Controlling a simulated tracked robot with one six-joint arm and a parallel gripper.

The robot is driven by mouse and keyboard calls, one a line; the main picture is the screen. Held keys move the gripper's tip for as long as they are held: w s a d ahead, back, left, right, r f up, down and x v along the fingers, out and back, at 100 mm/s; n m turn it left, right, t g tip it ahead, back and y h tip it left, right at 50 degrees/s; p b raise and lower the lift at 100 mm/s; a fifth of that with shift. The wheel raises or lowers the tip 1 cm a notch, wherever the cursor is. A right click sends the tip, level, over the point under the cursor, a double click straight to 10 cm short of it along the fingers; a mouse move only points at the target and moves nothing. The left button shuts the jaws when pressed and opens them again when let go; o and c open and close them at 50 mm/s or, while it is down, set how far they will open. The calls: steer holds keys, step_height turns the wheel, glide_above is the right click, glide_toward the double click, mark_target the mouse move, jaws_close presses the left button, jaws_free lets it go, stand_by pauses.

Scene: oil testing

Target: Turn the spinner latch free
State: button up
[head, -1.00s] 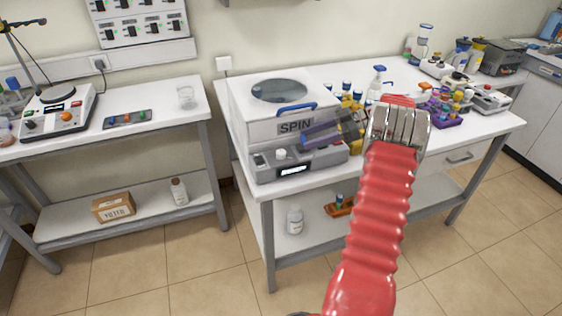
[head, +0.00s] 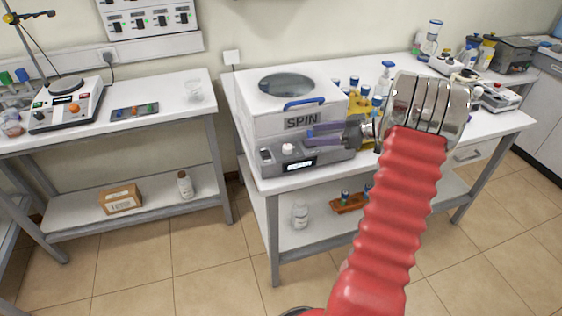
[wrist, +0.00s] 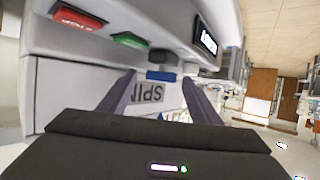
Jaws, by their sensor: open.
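The spinner (head: 262,124) is a white box marked SPIN on the right-hand bench, with a round dark window in its lid and a blue handle (head: 304,103). My gripper (head: 311,137) is open at its front, below the SPIN label, with fingers pointing left. In the wrist view the open fingers (wrist: 160,77) reach toward the front face, one on each side of a small blue piece (wrist: 160,75). It may be the latch; I cannot tell whether the fingers touch it. The head view hides that spot behind the gripper.
The spinner's panel has a red STOP button (wrist: 78,18), a green button (wrist: 130,40) and a lit display (wrist: 207,42). Bottles and a yellow rack (head: 362,104) stand close right of the spinner. The left bench (head: 165,115) stands apart across a floor gap.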

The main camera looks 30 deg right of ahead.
steer(key=shift+s+a+m+t+h, duration=0.1)
steer(key=shift+a+m+t+h, duration=0.2)
steer(key=shift+m+h, duration=0.6)
steer(key=shift+s+a+m+t+h, duration=0.1)
steer(key=shift+a+m+t+h, duration=0.2)
steer(key=shift+m+h, duration=0.55)
steer(key=shift+s+a+m+t+h, duration=0.15)
steer(key=shift+m+t+h, duration=0.25)
steer(key=shift+m+h, duration=0.45)
steer(key=shift+w+a+m+h, duration=0.1)
steer(key=shift+a+m+h, duration=0.1)
steer(key=shift+m+h, duration=0.55)
steer(key=shift+a+m+h, duration=0.15)
steer(key=shift+m+h, duration=0.4)
steer(key=shift+h, duration=0.3)
steer(key=shift+a+m+h, duration=0.2)
steer(key=shift+m+h, duration=0.8)
steer(key=shift+h, duration=0.3)
steer(key=v, duration=1.4)
steer(key=a+r+g, duration=0.2)
steer(key=a+r, duration=0.1)
steer(key=a, duration=0.6)
steer(key=s+a+r+g, duration=0.1)
steer(key=a+r+g, duration=0.2)
steer(key=a, duration=0.6)
steer(key=shift+s+a+r, duration=0.2)
